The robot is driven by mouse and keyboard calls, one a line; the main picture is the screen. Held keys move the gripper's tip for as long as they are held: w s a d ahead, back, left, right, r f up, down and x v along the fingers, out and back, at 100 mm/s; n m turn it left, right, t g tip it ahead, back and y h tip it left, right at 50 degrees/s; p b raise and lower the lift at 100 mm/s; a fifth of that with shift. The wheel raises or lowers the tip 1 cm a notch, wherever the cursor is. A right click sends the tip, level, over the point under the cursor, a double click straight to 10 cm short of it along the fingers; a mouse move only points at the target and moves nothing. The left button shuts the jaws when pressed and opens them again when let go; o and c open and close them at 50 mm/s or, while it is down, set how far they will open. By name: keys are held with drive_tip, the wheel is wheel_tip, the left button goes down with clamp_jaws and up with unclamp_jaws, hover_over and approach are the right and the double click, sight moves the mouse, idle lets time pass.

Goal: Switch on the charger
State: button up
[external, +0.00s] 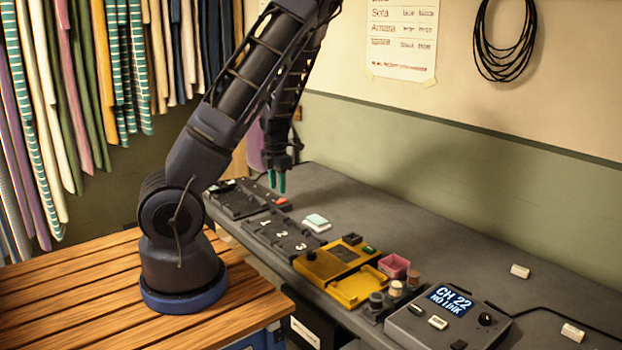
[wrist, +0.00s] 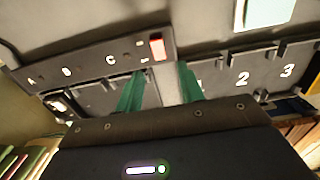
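A dark unit labelled A, B, C, apparently the charger, lies at the far left end of the bench; its panel (wrist: 88,62) crosses the upper left of the wrist view. A red switch with a pale edge (wrist: 157,47) sits at the panel's right end. It also shows as a red spot in the external view (external: 283,204). I cannot tell the switch's position. My gripper (external: 277,182) points down above this unit. In the wrist view its teal fingers (wrist: 160,88) are apart with nothing between them, short of the switch in the picture.
A rack marked 1, 2, 3 (external: 280,236) lies beside the unit, with a pale teal-topped block (external: 316,222) behind it. The bench's back is largely clear.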

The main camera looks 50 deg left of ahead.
sight(278, 202)
drive_tip(key=shift+f, duration=2.1)
